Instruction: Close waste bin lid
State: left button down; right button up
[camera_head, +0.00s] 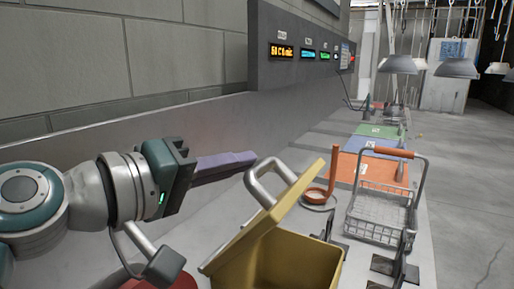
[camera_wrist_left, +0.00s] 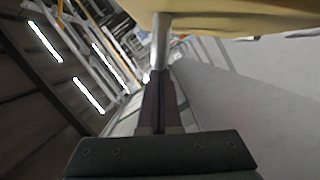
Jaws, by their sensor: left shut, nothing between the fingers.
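The yellow waste bin (camera_head: 296,264) stands on the counter at the bottom middle of the head view. Its yellow lid (camera_head: 262,226) is tilted open, with a grey metal handle (camera_head: 272,172) at its upper edge. My left gripper (camera_head: 250,160) is shut and empty, its purple fingers pointing at the handle. In the left wrist view the shut fingers (camera_wrist_left: 160,78) are close to the handle (camera_wrist_left: 161,35), and yellow lid surface (camera_wrist_left: 240,16) fills the top. I cannot tell whether the fingertips touch the handle. My right gripper is not in view.
A wire basket (camera_head: 380,215) with an orange-topped handle stands right of the bin. An orange ladle-like utensil (camera_head: 327,180) stands behind the bin. Coloured mats (camera_head: 368,170) and hanging hoods (camera_head: 398,64) line the counter farther back. A grey wall with small displays (camera_head: 282,51) runs along the left.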

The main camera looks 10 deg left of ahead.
aim_at(296, 181)
pick_arm(q)
jog(key=d+m+p, duration=0.1)
jog(key=s+d+f+m, duration=0.1)
jog(key=d, duration=0.1)
jog(key=s+d+f+m+y+p, duration=0.1)
jog(key=d, duration=0.1)
jog(key=shift+d+m+p, duration=0.15)
jog(key=shift+m+p, duration=0.15)
jog(key=shift+m, duration=0.1)
jog(key=s+d+f+m+y, duration=0.1)
jog(key=d+f+m, duration=0.2)
jog(key=d+f, duration=0.1)
jog(key=shift+s+d+f+y, duration=0.3)
jog(key=shift+f+y, duration=0.1)
jog(key=shift+f, duration=0.45)
jog(key=shift+r, duration=0.1)
